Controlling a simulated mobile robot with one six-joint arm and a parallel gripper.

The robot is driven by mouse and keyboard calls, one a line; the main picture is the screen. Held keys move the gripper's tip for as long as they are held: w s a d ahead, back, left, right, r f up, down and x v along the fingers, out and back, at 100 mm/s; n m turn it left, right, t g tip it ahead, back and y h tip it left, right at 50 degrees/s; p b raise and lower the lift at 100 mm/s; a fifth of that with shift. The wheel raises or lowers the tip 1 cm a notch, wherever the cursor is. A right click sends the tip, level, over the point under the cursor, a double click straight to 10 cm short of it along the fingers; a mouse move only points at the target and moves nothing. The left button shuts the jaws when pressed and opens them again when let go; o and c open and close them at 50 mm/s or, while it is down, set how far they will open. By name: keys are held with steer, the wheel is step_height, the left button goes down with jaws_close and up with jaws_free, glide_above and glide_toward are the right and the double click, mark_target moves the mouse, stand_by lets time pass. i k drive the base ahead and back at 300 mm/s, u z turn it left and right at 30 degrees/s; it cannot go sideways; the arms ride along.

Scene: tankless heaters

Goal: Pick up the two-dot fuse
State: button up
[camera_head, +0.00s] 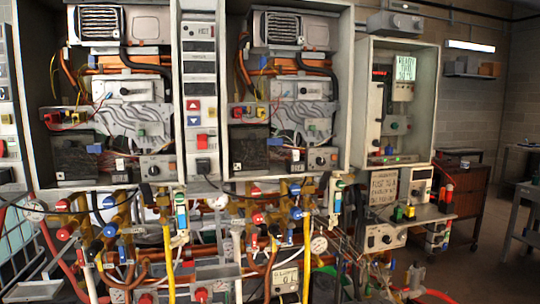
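I cannot make out a two-dot fuse for certain; dot marks are too small to read here. Small coloured parts stand on the ledge below the right cabinet: a green one (398,214), a yellow one (410,212) and a red-topped dark one (447,194). Which of these, if any, is a fuse I cannot tell. My gripper does not show in this view.
Two open heater cabinets (228,100) fill the left and middle, and a smaller open cabinet (432,100) with a lit screen (405,68) stands right. Valves, hoses and a round gauge (318,244) crowd below. A dark cart (468,205) stands behind at right. Floor shows at lower right.

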mark_target(295, 153)
steer(key=i, duration=0.9)
steer(key=z, duration=0.05)
